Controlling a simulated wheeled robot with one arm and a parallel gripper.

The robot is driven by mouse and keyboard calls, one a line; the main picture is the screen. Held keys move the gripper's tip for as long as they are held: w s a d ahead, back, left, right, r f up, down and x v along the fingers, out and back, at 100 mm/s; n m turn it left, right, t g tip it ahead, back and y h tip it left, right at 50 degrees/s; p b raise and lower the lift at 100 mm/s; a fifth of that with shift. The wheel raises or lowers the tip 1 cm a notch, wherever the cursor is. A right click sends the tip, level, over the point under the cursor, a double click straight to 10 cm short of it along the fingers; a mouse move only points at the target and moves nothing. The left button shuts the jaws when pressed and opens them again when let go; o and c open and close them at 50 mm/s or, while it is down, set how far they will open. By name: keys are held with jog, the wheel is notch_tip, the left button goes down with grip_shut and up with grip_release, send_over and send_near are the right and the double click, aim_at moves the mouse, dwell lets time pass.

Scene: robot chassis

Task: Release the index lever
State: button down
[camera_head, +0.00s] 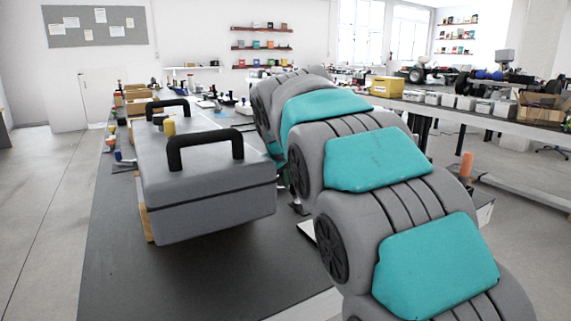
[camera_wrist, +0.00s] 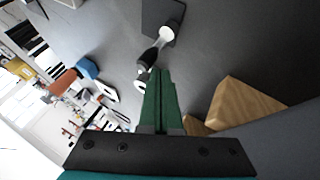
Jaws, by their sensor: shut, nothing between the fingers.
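I cannot clearly identify the index lever in either view. My gripper (camera_wrist: 160,75) shows in the wrist view with its green fingers shut together and nothing between them. Past the fingertips are a dark rod-like part (camera_wrist: 150,58) and a white round piece (camera_wrist: 166,34) beside a black square block (camera_wrist: 162,16). I cannot tell whether the fingers touch any of these. In the head view my arm hides the gripper.
A wooden block (camera_wrist: 240,108) lies right of my fingers, beside a grey surface (camera_wrist: 285,135). Blue and orange items (camera_wrist: 86,68) are to the left. The dark table (camera_head: 115,265) is clear in front of the box. A second bench (camera_head: 480,115) holds several bins.

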aim_at(294, 187)
jog(key=shift+x, duration=1.55)
